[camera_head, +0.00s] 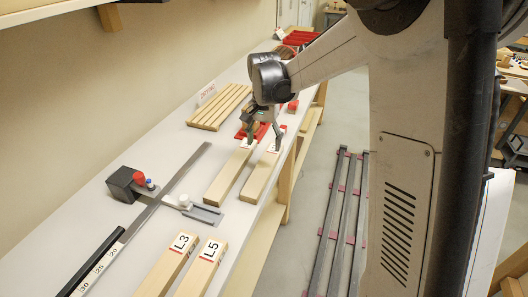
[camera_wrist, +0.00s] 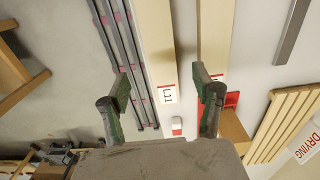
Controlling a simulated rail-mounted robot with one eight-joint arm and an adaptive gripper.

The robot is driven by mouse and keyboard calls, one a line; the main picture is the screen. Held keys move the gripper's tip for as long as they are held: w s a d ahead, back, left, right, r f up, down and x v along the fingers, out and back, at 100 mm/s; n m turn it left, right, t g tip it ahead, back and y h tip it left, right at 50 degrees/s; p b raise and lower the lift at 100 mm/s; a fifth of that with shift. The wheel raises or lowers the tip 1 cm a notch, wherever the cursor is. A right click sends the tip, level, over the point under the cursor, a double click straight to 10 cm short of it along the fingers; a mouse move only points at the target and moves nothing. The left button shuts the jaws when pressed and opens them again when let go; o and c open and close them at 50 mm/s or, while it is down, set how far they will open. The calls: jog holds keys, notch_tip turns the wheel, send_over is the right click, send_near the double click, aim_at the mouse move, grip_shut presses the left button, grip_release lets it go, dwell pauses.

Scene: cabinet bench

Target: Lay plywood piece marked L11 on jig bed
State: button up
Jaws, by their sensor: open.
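The pale plywood piece marked L11 (camera_wrist: 152,35) lies lengthwise in the wrist view, with its white label at its near end. It appears to be the right one of two middle pieces (camera_head: 262,177) in the head view. My gripper (camera_wrist: 162,80) is open, its fingers spread either side of the label end, apart from the piece. In the head view my gripper (camera_head: 263,138) is low over the far ends of both middle pieces. The second piece (camera_wrist: 213,32) runs parallel, partly behind the right finger. I cannot tell which part is the jig bed.
Pieces marked L3 (camera_head: 168,266) and L5 (camera_head: 203,267) lie at the bench front. A slatted drying rack (camera_head: 219,106) stands behind. Floor rails (camera_head: 338,220) run right.

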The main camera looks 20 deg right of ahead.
jog(key=s+a+r+n+t, duration=0.1)
jog(key=s+r+n+t, duration=0.2)
jog(key=s+r, duration=0.85)
jog(key=s+f+n+t, duration=0.2)
jog(key=s+n+t, duration=0.1)
jog(key=s, duration=1.3)
jog(key=shift+a+n+t, duration=0.4)
jog(key=shift+n, duration=0.3)
jog(key=shift+o, duration=0.4)
jog(key=shift+s+f, duration=0.3)
jog(key=shift+s, duration=0.1)
jog(key=shift+w+r, duration=0.1)
